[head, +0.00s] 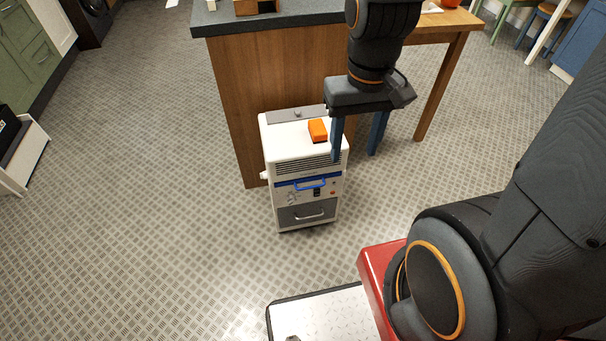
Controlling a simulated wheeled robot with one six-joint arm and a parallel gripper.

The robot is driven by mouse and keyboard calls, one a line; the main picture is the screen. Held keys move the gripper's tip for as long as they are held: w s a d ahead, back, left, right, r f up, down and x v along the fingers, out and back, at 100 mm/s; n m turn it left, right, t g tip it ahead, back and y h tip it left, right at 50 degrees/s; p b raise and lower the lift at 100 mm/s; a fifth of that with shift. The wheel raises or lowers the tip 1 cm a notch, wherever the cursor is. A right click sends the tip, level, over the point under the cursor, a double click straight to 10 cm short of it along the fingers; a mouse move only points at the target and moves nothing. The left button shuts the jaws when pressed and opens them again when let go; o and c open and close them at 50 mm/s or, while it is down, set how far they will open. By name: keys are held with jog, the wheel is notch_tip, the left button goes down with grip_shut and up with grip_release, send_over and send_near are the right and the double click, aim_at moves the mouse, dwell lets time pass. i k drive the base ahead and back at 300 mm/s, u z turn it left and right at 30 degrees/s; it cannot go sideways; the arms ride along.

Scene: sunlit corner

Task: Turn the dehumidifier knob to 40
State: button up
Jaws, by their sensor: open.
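The dehumidifier (285,140) is a white box standing on the floor against the wooden end of the counter. Its front has a dark vent, a blue handle, a small control panel and a grey drawer at the bottom. A small round knob (292,197) shows at the left of the panel, too small to read its setting. My gripper (356,158) points down at the right of the dehumidifier, its two blue-grey fingers apart and empty. The left finger overlaps the dehumidifier's right upper edge in the picture; I cannot tell if it touches.
An orange block (317,130) lies on top of the dehumidifier. The wooden counter (236,100) stands right behind it, and a wooden table (444,75) is at the back right. The patterned floor (160,200) is clear to the left and in front.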

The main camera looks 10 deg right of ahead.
aim_at(290, 198)
jog(key=u, duration=1.35)
jog(key=k, duration=0.9)
jog(key=z, duration=1.25)
